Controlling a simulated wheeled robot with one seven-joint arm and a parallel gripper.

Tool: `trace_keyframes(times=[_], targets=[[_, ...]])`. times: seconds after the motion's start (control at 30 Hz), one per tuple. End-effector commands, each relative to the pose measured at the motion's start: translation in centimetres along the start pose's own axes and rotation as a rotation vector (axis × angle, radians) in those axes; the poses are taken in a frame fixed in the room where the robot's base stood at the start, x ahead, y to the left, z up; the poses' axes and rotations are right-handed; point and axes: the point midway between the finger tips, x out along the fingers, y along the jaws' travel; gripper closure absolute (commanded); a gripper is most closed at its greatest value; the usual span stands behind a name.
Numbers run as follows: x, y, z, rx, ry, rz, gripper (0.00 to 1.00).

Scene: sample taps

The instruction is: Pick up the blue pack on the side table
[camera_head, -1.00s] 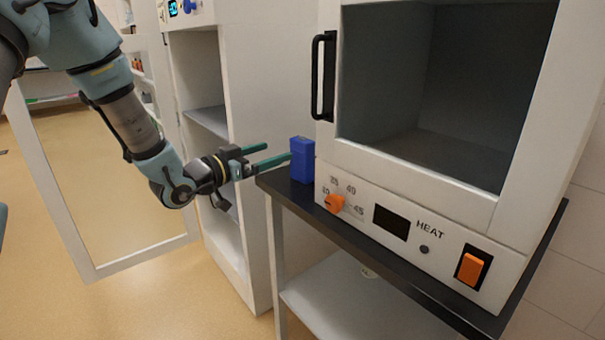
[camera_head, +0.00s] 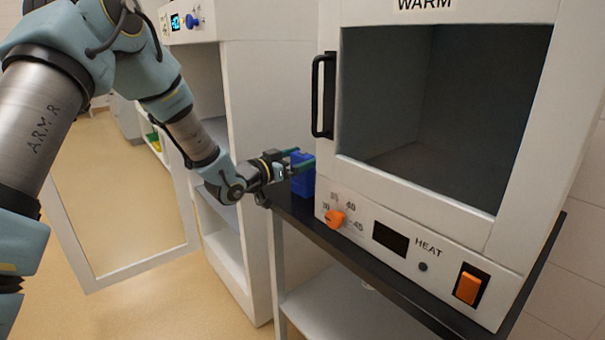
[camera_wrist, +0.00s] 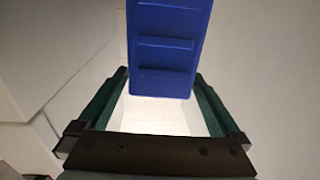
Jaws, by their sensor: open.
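The blue pack (camera_head: 305,180) stands upright on the black top of the side table (camera_head: 352,250), at its left end beside the heating cabinet. My gripper (camera_head: 297,160) reaches in from the left at the pack, and its green fingers overlap the pack's upper part in the head view. In the wrist view the pack (camera_wrist: 162,50) shows ribbed and blue, with one end between the two green fingertips. Narrow gaps show on both sides there, so the fingers are open around that end. Contact with the pack is not visible.
A tall white cabinet (camera_head: 255,90) with open shelves stands behind my gripper.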

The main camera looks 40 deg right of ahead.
Motion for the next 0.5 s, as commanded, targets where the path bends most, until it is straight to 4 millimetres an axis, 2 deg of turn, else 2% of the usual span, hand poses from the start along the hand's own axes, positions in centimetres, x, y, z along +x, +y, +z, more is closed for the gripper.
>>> trace_keyframes(times=[0.13, 0.5], targets=[[-0.03, -0.01, 0.02, 0.0, 0.0, 0.0, 0.01], [-0.06, -0.02, 0.01, 0.0, 0.0, 0.0, 0.43]])
